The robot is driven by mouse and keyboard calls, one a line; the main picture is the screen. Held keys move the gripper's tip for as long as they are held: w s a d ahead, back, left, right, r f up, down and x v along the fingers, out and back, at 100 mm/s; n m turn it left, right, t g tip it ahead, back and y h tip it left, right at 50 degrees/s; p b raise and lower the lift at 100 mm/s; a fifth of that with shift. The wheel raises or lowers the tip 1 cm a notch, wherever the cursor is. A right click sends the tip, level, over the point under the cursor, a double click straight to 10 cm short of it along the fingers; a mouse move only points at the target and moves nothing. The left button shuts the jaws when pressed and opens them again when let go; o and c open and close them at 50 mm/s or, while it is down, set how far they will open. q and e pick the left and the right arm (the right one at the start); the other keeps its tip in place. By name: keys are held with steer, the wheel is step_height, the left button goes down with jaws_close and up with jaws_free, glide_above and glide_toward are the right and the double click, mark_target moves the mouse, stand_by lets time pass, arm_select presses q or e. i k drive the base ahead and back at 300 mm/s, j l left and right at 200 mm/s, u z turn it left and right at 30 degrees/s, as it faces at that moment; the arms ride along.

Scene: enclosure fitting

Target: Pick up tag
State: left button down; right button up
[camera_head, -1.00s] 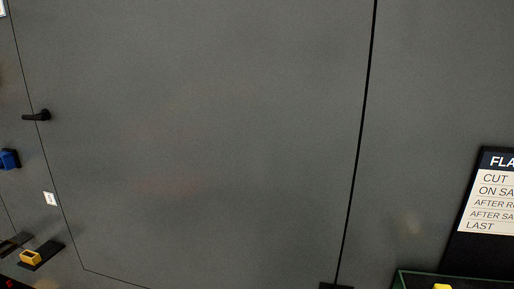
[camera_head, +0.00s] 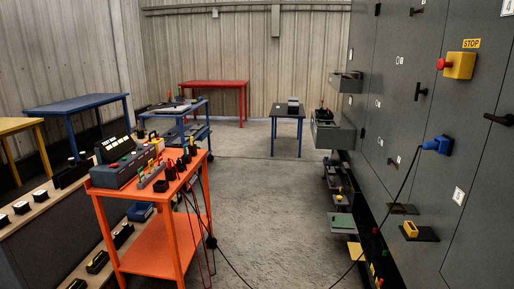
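I cannot pick out the tag for certain. Several small coloured items stand on an orange cart (camera_head: 160,238) at the left, too small to tell apart. A small yellow block (camera_head: 410,229) sits on a dark ledge (camera_head: 425,236) on the grey cabinet at the right. A small white plate (camera_head: 458,195) is on the cabinet face. Neither of my grippers is in view.
Grey cabinets (camera_head: 400,110) line the right, with a red-and-yellow stop button (camera_head: 459,65) and a blue plug (camera_head: 437,145) trailing a black cable. The cable crosses the floor (camera_head: 275,215). Blue, yellow and red tables stand behind. The middle aisle is mostly clear.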

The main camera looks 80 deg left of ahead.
mark_target(160, 155)
steer(key=u, duration=0.45)
steer(key=j+u, duration=0.1)
steer(key=u, duration=0.8)
steer(key=i+u, duration=0.1)
steer(key=u, duration=0.35)
steer(key=j+u, duration=0.1)
steer(key=u, duration=0.4)
steer(key=i+j+u, duration=0.1)
steer(key=i+u, duration=0.15)
steer(key=u, duration=0.15)
steer(key=i+u, duration=0.25)
steer(key=u, duration=0.15)
steer(key=i+l+u, duration=0.1)
steer(key=i+u, duration=0.15)
steer(key=u, duration=0.15)
steer(key=i+l+u, duration=0.15)
steer(key=u, duration=0.25)
steer(key=i+l+u, duration=0.15)
steer(key=i+l, duration=0.75)
